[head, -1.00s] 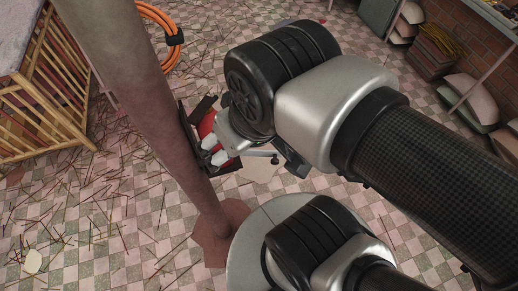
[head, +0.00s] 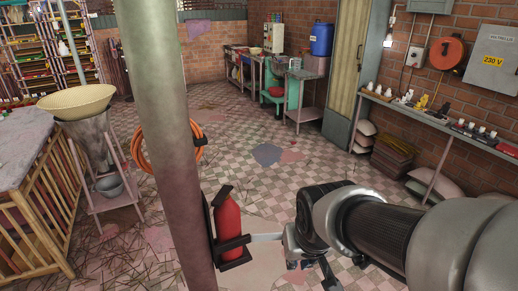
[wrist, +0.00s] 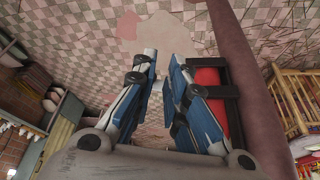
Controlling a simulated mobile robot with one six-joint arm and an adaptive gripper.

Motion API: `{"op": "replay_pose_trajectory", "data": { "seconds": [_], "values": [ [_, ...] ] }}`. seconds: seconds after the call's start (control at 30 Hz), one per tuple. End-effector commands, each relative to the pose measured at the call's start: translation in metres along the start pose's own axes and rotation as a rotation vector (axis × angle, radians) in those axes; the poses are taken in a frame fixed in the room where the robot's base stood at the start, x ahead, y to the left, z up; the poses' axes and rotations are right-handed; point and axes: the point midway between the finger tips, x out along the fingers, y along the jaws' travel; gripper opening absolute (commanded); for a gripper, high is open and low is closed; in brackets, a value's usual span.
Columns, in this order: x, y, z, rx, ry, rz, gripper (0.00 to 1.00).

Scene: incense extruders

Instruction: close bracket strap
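A red fire extinguisher (head: 228,222) stands upright in a black bracket (head: 212,262) on the column. I see nothing clearly held. In the head view my wrist hides most of the fingers.
The column (head: 172,140) stands close to the bracket. An orange hose coil (head: 198,150) hangs behind it. A wooden-slatted crate (head: 42,205) is at the left, a shelf (head: 425,115) along the right wall. The tiled floor (head: 255,190) beyond is mostly clear.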

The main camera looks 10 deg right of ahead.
Motion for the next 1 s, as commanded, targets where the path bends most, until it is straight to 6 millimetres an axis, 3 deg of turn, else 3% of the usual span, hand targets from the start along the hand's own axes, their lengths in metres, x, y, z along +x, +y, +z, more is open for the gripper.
{"op": "replay_pose_trajectory", "data": {
  "seconds": [0.13, 0.5, 0.7, 1.0],
  "values": [
    [0.025, 0.000, 0.003, 0.000, -0.005, 0.001, 0.00],
    [0.102, 0.001, 0.001, 0.001, -0.003, 0.001, 0.00],
    [0.107, 0.001, -0.028, 0.002, -0.001, 0.000, 0.00],
    [0.109, 0.000, -0.037, 0.001, 0.000, 0.000, 0.00]
  ]
}}
